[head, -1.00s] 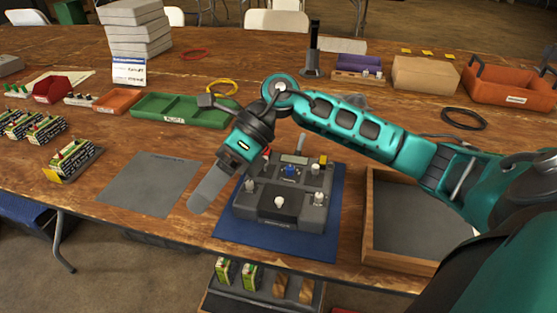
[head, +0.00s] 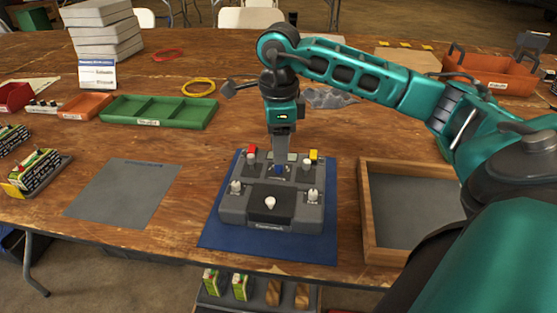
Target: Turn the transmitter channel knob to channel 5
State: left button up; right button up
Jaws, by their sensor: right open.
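The grey transmitter (head: 240,212) lies on a blue mat (head: 221,239) on the wooden table. A small blue knob (head: 278,170) sits at its upper middle, just below a small display (head: 292,157). Pale sticks and knobs stand on its face, with a red piece (head: 252,149) and a yellow piece (head: 313,155) at its back corners. My right gripper (head: 280,160) points down over the back of the transmitter, open, with its tips close to the blue knob. I cannot tell whether they touch it. Channel markings are too small to read. My left gripper is out of view.
A wooden-rimmed tray (head: 366,225) stands right of the mat, and a flat grey mat (head: 122,194) lies to the left. A green divided tray (head: 158,124) and an orange bin (head: 488,83) are farther back. The table between the green tray and transmitter is clear.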

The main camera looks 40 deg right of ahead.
aim_at(279, 168)
jog(key=shift+f+b, duration=0.3)
jog(key=shift+f, duration=1.75)
jog(key=shift+c, duration=0.3)
grip_shut()
